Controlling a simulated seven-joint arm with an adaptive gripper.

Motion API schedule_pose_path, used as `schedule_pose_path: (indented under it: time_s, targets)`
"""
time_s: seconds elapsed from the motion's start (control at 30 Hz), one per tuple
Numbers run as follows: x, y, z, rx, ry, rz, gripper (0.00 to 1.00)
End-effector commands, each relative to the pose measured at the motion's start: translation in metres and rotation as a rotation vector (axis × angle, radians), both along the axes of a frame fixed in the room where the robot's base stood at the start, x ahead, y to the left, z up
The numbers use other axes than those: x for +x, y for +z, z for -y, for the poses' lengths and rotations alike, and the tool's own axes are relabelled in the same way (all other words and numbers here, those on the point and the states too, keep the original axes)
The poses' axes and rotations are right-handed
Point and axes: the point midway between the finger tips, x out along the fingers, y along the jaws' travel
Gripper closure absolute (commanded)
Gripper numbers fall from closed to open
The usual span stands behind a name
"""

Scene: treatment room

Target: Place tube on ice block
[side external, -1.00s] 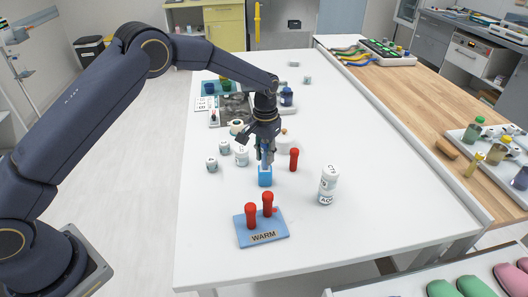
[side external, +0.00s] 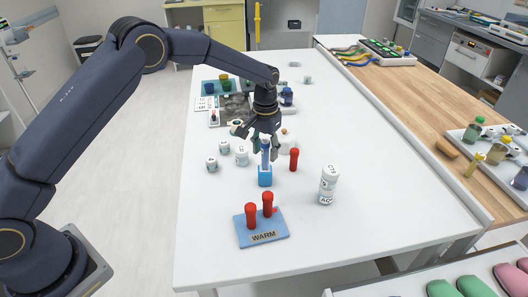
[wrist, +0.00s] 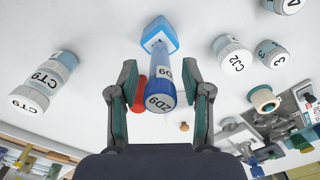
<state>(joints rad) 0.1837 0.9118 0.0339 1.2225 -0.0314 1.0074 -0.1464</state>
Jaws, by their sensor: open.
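A blue-capped tube (side external: 266,158) labelled ZD9 stands upright on the small blue ice block (side external: 265,178). In the wrist view the tube (wrist: 160,90) rises toward me from the block (wrist: 160,32), its base meeting the block's top. My gripper (side external: 266,147) is above the block, around the tube's upper part. In the wrist view my gripper's fingers (wrist: 159,75) are spread on both sides of the tube, with gaps showing, so it is open and holds nothing.
A red tube (side external: 294,160) stands just right of the block. Two more red tubes stand on the blue WARM rack (side external: 262,238) in front. White labelled jars (side external: 242,156) are at the left, and another jar (side external: 328,185) is at the right.

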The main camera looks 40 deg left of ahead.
Motion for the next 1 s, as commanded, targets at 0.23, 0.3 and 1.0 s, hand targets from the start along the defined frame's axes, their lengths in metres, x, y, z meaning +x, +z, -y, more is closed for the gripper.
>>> schedule_pose_path:
  time_s: [0.23, 0.3, 1.0]
  targets:
    - [0.001, 0.058, 0.0, -0.001, 0.0, 0.005, 0.51]
    - [0.001, 0.072, 0.0, 0.0, 0.0, 0.004, 0.51]
    - [-0.143, 0.242, -0.056, -0.029, 0.007, 0.235, 0.51]
